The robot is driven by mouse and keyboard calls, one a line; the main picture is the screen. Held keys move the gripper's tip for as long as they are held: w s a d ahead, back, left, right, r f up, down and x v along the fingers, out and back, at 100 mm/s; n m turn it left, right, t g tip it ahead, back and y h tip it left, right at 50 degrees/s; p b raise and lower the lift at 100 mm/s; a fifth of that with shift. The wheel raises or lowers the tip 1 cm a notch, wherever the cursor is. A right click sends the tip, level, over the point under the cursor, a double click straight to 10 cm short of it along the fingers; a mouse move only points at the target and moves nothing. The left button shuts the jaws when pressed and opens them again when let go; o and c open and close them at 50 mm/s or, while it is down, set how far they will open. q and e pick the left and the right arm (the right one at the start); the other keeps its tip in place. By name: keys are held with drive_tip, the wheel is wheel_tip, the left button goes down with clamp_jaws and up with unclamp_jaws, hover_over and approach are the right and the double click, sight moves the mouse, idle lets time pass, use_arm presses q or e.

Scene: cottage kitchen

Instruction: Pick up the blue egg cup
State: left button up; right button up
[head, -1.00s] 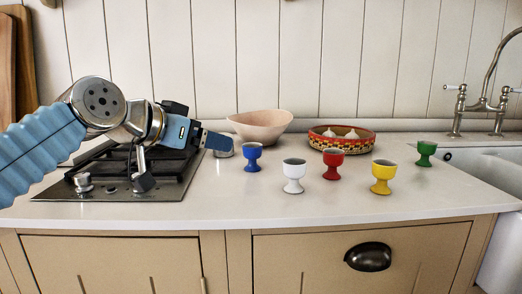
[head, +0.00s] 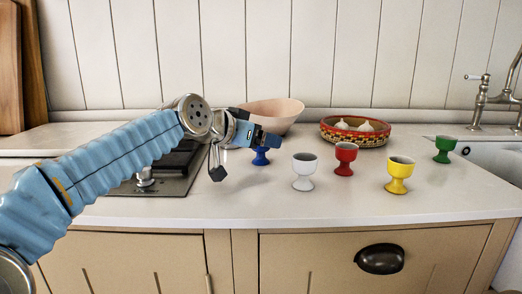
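The blue egg cup (head: 260,158) stands on the white counter, left of the white cup. The gripper is level with the cup's bowl in the picture. The frame does not show whether the fingers are apart, shut or around the cup. My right gripper is not in view.
A white egg cup (head: 303,171), a red one (head: 345,158), a yellow one (head: 399,174) and a green one (head: 444,149) stand to the right. A pink bowl (head: 280,112) and a patterned basket (head: 340,137) with garlic stand behind. A hob (head: 150,182) lies left.

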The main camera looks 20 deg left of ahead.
use_arm(q)
drive_tip(key=shift+x, duration=0.75)
drive_tip(key=c, duration=1.1)
drive_tip(key=shift+r, duration=0.1)
